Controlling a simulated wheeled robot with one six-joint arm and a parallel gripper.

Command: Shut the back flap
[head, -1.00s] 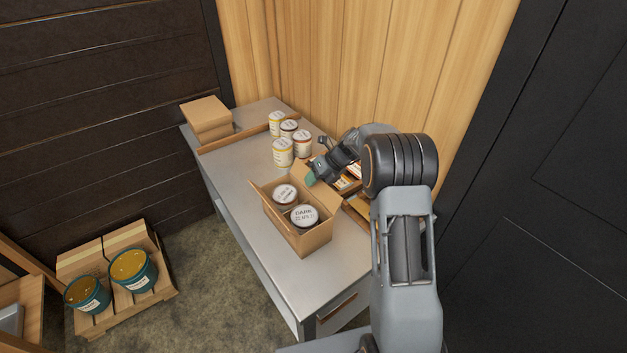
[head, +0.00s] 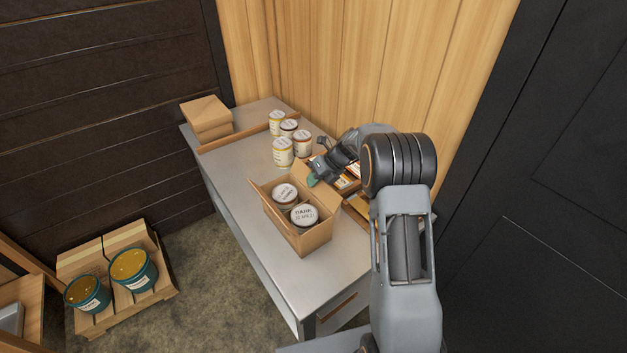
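An open cardboard box (head: 311,242) stands on the steel table with two lidded cans inside, one labelled "DARK" (head: 304,215) and another (head: 284,194) behind it. One flap (head: 261,193) stands up along the box's left side. Another flap (head: 327,201) slants up and outward at the right, near my gripper. I cannot tell for certain which one is the back flap. My gripper (head: 313,180) with teal fingertips is just above and beyond the box's far right corner. It is too small to tell whether its fingers are apart or touching a flap.
Several cans (head: 284,152) stand behind the box near the wooden wall. Flat cartons (head: 207,117) are stacked at the table's far left. A wooden tray with small items (head: 347,184) lies partly hidden behind my arm. The steel table (head: 240,200) is clear left of the box.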

